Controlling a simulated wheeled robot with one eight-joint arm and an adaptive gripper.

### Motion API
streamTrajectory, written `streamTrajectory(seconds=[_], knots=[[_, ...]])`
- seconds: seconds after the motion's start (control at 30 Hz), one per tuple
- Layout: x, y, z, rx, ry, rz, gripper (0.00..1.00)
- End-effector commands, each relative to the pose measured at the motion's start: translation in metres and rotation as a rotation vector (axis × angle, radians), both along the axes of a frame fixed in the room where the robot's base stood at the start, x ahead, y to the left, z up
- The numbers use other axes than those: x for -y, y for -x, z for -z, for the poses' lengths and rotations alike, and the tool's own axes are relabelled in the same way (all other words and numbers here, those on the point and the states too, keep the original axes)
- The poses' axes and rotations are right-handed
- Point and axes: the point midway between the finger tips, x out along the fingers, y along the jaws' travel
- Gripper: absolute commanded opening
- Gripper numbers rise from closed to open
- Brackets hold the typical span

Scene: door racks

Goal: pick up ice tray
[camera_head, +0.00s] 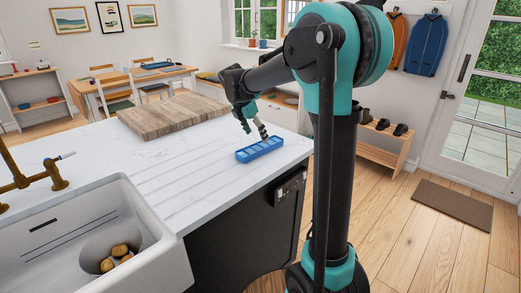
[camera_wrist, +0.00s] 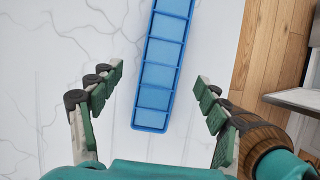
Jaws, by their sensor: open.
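The blue ice tray (camera_head: 260,150) lies flat on the white marbled counter (camera_head: 190,165), near its right edge in the head view. My gripper (camera_head: 256,129) is above the tray in the head view. In the wrist view my gripper (camera_wrist: 158,85) is open and empty, with one finger on each side of the tray and clear of it.
A wooden cutting board (camera_head: 172,115) lies on the counter behind the tray. A white sink (camera_head: 95,240) with a brass faucet (camera_head: 30,180) is at the left. The counter's edge is close to the tray's right side, with wooden floor (camera_wrist: 262,60) beyond it.

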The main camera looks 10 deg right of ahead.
Motion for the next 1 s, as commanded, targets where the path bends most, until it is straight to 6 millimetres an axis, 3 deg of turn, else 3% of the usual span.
streamTrajectory(seconds=[0.4, 0.7, 1.0], knots=[[0.014, -0.006, 0.045, 0.001, -0.001, 0.001, 0.76], [0.016, -0.007, 0.05, 0.001, 0.0, 0.0, 0.76], [0.016, -0.007, 0.05, 0.0, 0.0, 0.0, 0.41]])
